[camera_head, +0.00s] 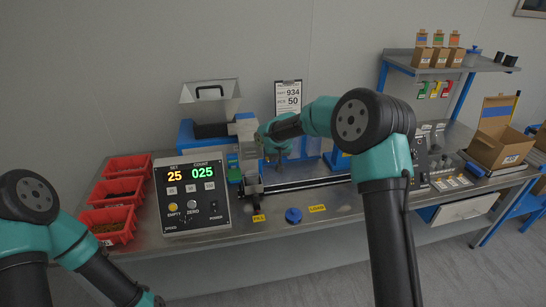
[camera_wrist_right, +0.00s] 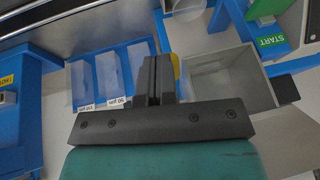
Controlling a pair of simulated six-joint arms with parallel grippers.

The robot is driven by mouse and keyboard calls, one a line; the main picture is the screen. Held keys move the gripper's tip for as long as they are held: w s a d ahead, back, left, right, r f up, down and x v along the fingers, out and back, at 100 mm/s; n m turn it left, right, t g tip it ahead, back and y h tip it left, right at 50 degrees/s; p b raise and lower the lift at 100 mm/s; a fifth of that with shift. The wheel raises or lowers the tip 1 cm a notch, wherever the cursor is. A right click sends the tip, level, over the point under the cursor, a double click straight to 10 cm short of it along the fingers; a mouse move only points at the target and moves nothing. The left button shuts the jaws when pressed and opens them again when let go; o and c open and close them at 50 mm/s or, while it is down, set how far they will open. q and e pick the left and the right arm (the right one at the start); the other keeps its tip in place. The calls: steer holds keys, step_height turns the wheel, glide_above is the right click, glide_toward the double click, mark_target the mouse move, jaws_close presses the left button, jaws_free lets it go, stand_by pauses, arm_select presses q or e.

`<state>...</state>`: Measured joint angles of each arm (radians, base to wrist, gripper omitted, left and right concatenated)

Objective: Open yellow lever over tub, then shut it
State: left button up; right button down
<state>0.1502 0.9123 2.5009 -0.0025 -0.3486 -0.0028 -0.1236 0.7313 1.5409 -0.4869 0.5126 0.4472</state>
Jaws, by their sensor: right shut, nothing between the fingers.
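In the right wrist view, the yellow lever (camera_wrist_right: 176,68) shows as a small yellow piece just right of my right gripper's fingers, largely hidden behind them. The grey open tub (camera_wrist_right: 228,78) lies to the right of the lever and looks empty. My right gripper (camera_wrist_right: 152,62) is shut and empty, its fingers close beside the lever; I cannot tell whether they touch.
A counter box (camera_head: 193,195) reading 25 and 025 stands left of the sorter, with red bins (camera_head: 112,205) beyond it. A blue round knob (camera_head: 293,215) is at the front. Labelled blue-framed bins (camera_wrist_right: 110,75) and a green START panel (camera_wrist_right: 268,42) flank the gripper.

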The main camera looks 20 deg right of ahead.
steer(key=s+d+r, duration=0.3)
steer(key=s+r, duration=0.5)
steer(key=s, duration=0.2)
steer(key=shift+s, duration=0.2)
steer(key=shift+r, duration=0.1)
stand_by(0.4)
